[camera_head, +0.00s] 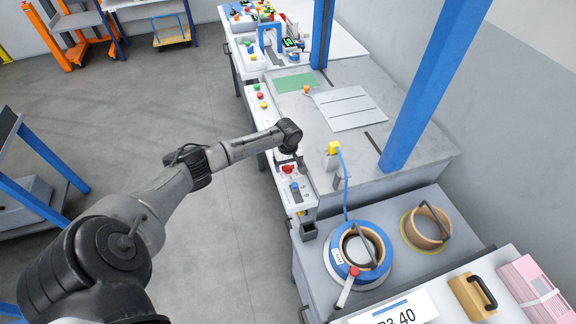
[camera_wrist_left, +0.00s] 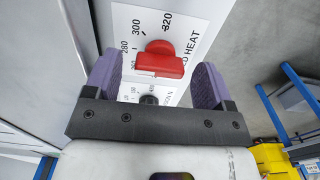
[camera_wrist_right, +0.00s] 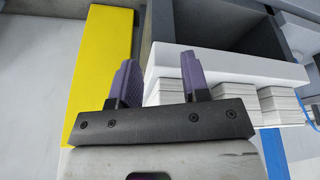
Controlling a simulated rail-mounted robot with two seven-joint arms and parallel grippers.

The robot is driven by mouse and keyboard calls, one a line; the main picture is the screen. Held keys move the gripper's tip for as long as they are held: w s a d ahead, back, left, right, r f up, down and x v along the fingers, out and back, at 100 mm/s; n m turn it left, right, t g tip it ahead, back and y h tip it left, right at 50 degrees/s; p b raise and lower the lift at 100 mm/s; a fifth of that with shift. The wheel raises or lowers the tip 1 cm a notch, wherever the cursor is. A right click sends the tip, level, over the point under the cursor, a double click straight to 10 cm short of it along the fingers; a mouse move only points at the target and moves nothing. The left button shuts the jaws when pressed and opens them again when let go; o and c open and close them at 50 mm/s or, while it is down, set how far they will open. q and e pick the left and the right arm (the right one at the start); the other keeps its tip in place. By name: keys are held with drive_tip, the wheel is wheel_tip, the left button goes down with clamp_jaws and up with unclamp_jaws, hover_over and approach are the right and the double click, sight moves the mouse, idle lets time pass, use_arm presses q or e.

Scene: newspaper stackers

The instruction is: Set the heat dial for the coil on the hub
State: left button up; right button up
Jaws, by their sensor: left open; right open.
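The red heat dial (camera_wrist_left: 160,60) sits on a white panel with a printed scale showing numbers such as 280, 300 and 320. I cannot tell exactly which mark it points to. It also shows in the head view (camera_head: 288,169). My left gripper (camera_wrist_left: 157,68) is open, with one purple finger on each side of the dial and gaps between; contact is not visible. A blue-rimmed coil (camera_head: 337,262) with a small white label sits on the hub at the bench's near end. My right gripper (camera_wrist_right: 157,65) is open and empty; it is not visible in the head view.
A smaller black knob (camera_wrist_left: 149,100) sits below the dial. A blue post (camera_head: 425,90) rises from the grey bench (camera_head: 420,150). A second brown roll (camera_head: 425,228) lies right of the coil. A card reading "40" (camera_head: 395,312) and a pink bundle (camera_head: 535,288) are nearest.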

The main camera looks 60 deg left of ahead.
use_arm(q)
drive_tip(key=shift+f, duration=0.15)
drive_tip(key=shift+c, duration=0.4)
drive_tip(key=c, duration=0.9)
drive_tip(key=shift+o, duration=0.2)
drive_tip(key=shift+p, duration=0.4)
drive_tip(key=n+p, duration=0.2)
drive_tip(key=p, duration=0.1)
drive_tip(key=n+p, duration=0.2)
drive_tip(key=p, duration=0.1)
drive_tip(key=n+p, duration=0.1)
drive_tip(key=p, duration=0.2)
drive_tip(key=shift+d+r+n, duration=0.1)
drive_tip(key=shift+r+n, duration=0.15)
drive_tip(key=shift+n, duration=0.15)
drive_tip(key=shift+f+n+p, duration=0.1)
drive_tip(key=shift+n+p, duration=0.8)
drive_tip(key=shift+n, duration=0.5)
drive_tip(key=shift+f, duration=0.1)
